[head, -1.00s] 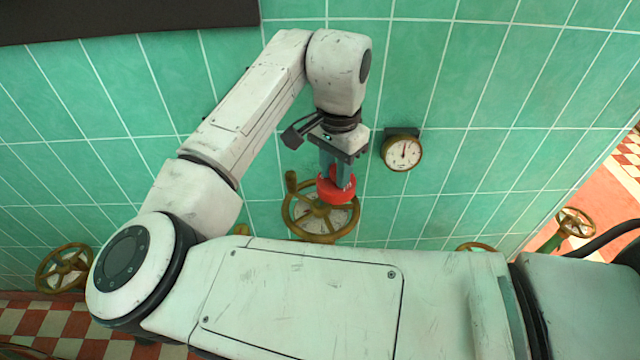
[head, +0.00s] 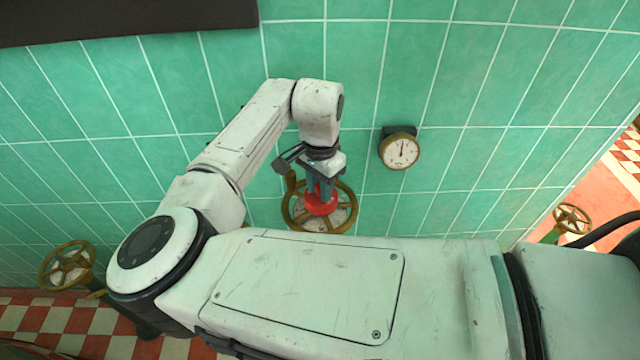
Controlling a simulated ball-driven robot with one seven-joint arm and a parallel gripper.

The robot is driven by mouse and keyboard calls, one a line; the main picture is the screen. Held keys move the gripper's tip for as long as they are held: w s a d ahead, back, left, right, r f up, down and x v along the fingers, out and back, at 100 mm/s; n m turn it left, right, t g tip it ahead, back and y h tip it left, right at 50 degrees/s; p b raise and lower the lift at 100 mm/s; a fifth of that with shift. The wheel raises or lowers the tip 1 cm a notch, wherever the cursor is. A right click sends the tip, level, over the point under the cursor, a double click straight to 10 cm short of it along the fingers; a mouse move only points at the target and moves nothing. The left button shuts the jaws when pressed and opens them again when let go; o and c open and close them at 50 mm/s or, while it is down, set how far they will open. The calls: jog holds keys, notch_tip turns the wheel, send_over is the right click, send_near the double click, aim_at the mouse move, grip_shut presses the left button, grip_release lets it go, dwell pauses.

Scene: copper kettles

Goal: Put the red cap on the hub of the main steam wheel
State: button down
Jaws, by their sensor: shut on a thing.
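The red cap (head: 320,204) is between the fingers of my gripper (head: 321,190), which points down and is shut on it. A brass handwheel (head: 346,216) with spokes and a side handle lies below the gripper, in front of the green tiled wall. The cap appears over the middle of this wheel and covers its hub from view. I cannot tell whether the cap touches the hub. No label shows which wheel is the main steam wheel.
A round gauge (head: 399,151) is on the wall right of the gripper. Another brass wheel (head: 67,266) is at lower left, and one more (head: 571,219) is at far right by the opening. A dark panel (head: 130,16) crosses the upper left. The wall above the gripper is clear.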

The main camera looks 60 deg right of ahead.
jog(key=shift+f, duration=0.1)
jog(key=c, duration=0.9)
grip_release()
jog(key=shift+o, duration=0.2)
notch_tip(320, 180, up, 12)
jog(key=b, duration=0.1)
